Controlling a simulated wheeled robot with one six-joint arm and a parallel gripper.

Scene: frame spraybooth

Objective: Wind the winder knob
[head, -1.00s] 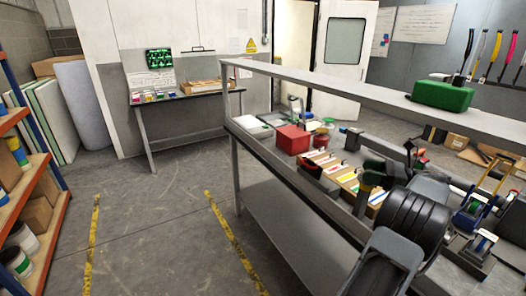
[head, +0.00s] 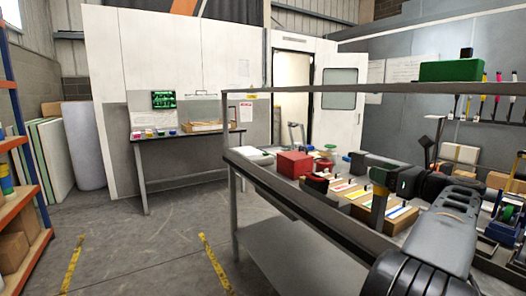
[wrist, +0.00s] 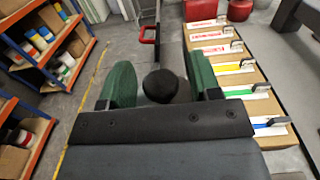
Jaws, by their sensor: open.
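In the wrist view a dark round knob (wrist: 160,86), which looks like the winder knob, shows between the two green fingers of my gripper (wrist: 160,88). The fingers are open, one on each side of the knob, with gaps visible. I cannot tell how far the knob lies along the fingers. In the head view my gripper (head: 381,182) is over the near side of the bench. My arm hides part of the bench there, and I cannot make out the knob in that view.
Cards with coloured stripes (head: 349,190) lie on the bench, with a red box (head: 294,165) beyond. A raised shelf (head: 350,88) carrying a green case (head: 450,71) spans the bench. An orange shelving rack (head: 24,200) stands left. The floor between is clear.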

